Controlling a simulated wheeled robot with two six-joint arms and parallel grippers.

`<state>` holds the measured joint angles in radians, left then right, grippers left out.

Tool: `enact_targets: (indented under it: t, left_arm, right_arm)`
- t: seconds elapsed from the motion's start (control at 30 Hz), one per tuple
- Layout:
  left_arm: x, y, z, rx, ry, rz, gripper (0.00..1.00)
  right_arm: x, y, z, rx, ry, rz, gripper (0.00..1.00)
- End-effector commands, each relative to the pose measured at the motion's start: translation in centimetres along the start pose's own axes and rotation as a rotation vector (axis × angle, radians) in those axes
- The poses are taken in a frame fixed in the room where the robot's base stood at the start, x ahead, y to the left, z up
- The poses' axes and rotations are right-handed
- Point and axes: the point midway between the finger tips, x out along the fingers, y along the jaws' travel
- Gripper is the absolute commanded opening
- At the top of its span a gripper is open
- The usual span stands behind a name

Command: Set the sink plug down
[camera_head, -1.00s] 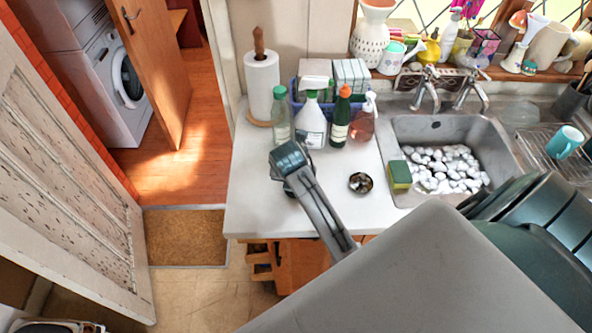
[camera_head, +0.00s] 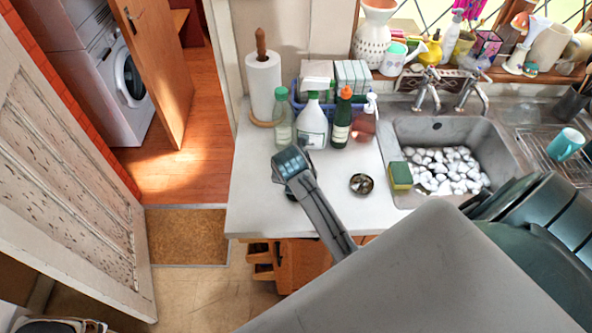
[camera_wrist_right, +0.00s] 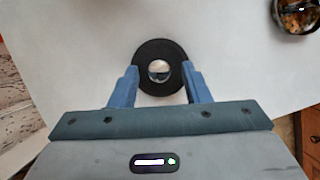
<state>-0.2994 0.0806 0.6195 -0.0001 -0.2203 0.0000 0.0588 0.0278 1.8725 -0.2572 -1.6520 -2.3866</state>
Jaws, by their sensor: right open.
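The sink plug (camera_wrist_right: 160,48) is a round black disc with a shiny metal knob at its centre. In the right wrist view it lies flat on the white worktop. My right gripper (camera_wrist_right: 160,75) is open, with one blue finger on each side of the plug's near half. The fingers stand apart from the metal knob. In the head view my right gripper (camera_head: 292,172) is over the worktop's left part and hides nearly all of the plug. My left gripper is not in view.
A metal strainer (camera_head: 361,184) lies on the worktop (camera_head: 255,200) to the right of the gripper. Bottles, including a white spray bottle (camera_head: 312,128), stand behind it. A green and yellow sponge (camera_head: 400,176) sits by the sink (camera_head: 405,135), which holds shiny pebble-like objects. The worktop's left corner is clear.

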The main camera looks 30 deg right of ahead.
Motion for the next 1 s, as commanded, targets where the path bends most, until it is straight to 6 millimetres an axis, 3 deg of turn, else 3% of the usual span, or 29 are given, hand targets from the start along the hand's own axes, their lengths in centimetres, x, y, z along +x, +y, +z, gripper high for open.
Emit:
enact_targets:
  t: [0.33, 0.53, 0.7, 1.0]
  left_arm:
    - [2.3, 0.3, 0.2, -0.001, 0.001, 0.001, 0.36]
    - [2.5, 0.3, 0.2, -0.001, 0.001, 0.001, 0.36]
    - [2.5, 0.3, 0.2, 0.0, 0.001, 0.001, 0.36]
    - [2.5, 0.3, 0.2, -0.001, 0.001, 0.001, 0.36]
  right_arm:
    - [-6.5, 0.2, -0.1, 0.004, -0.002, 0.007, 0.43]
    - [-10.2, 0.1, 0.0, 0.002, 0.0, 0.005, 0.43]
    - [-11.5, 0.0, 0.0, 0.001, 0.001, 0.002, 0.43]
    - [-11.7, 0.0, 0.0, 0.0, 0.001, 0.0, 0.43]
